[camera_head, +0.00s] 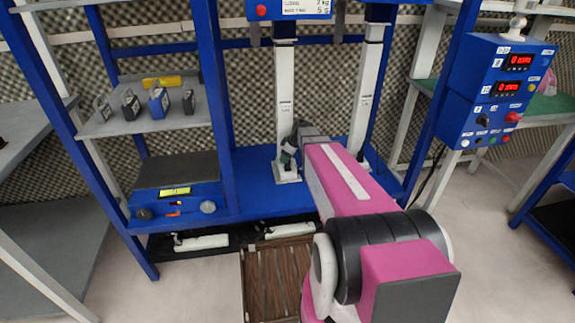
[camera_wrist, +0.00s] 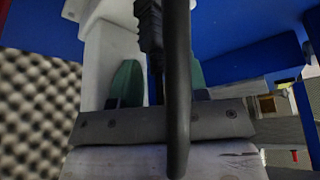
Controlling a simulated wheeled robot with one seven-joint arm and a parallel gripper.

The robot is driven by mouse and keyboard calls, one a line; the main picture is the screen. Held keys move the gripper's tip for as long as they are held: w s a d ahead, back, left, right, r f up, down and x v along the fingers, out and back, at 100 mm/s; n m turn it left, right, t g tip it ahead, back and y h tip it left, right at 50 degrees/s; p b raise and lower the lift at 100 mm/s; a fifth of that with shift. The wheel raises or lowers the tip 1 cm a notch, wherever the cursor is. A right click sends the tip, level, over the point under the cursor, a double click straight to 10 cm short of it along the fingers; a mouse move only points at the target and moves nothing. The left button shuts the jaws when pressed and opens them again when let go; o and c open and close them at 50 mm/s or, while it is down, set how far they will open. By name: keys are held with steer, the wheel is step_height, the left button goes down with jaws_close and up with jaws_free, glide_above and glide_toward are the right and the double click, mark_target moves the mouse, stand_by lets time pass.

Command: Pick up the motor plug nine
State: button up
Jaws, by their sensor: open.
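A black plug with a ribbed sleeve and a thick black cable (camera_wrist: 150,25) shows at the top middle of the wrist view. I cannot read any number on it, so I cannot tell if it is motor plug nine. My gripper (camera_wrist: 163,78) has green finger pads standing apart on either side of the plug's lower part. The cable hangs close to the camera, in front of the gripper's grey plate. Whether the fingers touch the plug is hidden. In the head view my gripper (camera_head: 290,153) is at the left white column (camera_head: 285,100), and the plug is not clear there.
A grey shelf (camera_head: 100,126) with several small blocks is at the left, above a blue boxed device (camera_head: 178,200). A second white column (camera_head: 366,100) stands right of my gripper. A blue control box (camera_head: 497,90) hangs at the right. A brown slatted crate (camera_head: 258,285) is on the floor.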

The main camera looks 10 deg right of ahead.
steer(key=shift+f, duration=0.25)
steer(key=c, duration=0.7)
steer(key=shift+r, duration=0.1)
